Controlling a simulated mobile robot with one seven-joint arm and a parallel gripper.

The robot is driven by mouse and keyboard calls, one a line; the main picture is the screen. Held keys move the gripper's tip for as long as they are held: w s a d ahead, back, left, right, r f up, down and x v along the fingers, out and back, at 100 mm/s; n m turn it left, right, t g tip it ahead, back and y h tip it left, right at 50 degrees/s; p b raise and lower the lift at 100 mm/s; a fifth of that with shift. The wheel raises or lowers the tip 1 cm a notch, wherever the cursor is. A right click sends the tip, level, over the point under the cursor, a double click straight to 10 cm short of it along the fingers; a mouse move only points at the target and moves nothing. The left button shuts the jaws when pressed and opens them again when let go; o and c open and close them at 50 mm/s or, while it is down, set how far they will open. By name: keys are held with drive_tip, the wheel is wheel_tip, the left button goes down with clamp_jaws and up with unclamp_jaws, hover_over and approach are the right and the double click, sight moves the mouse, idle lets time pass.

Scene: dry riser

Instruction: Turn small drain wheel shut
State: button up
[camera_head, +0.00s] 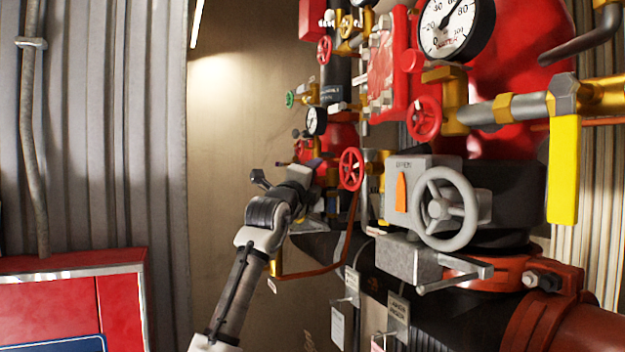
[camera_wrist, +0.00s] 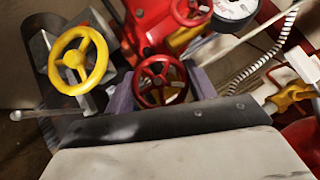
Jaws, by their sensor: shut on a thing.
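A small red handwheel (camera_wrist: 162,83) with spokes sits between the two purple fingertips of my gripper (camera_wrist: 160,92) in the wrist view. My gripper is shut on this wheel at its rim. In the head view my gripper (camera_head: 314,164) reaches in among the red valves and pipes, with a purple fingertip showing. A red wheel (camera_head: 303,149) partly shows just beyond it. The hold itself is hidden there by my wrist. The wheel's stem and how far it is turned cannot be seen.
A yellow handwheel (camera_wrist: 78,58) is left of my gripper in the wrist view. Another red wheel (camera_head: 350,168) and a large grey handwheel (camera_head: 445,209) stand to the right in the head view. A red cabinet (camera_head: 120,300) is at lower left.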

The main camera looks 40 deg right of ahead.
drive_tip(key=shift+f, duration=0.1)
idle(0.3)
drive_tip(key=o, duration=0.7)
drive_tip(key=shift+a, duration=0.1)
drive_tip(key=shift+s+a+f+b, duration=0.15)
drive_tip(key=shift+a+f+b, duration=0.1)
drive_tip(key=shift+b, duration=0.1)
drive_tip(key=r+b+v, duration=0.1)
drive_tip(key=b+v, duration=0.1)
drive_tip(key=v, duration=0.3)
drive_tip(key=r+b+v, duration=0.1)
drive_tip(key=b+v, duration=0.2)
drive_tip(key=v, duration=0.2)
drive_tip(key=a+r+b+v, duration=0.1)
drive_tip(key=b+v, duration=0.1)
drive_tip(key=v, duration=0.3)
drive_tip(key=shift+s+a+r, duration=0.1)
drive_tip(key=shift+s+a, duration=0.15)
drive_tip(key=shift+s, duration=0.15)
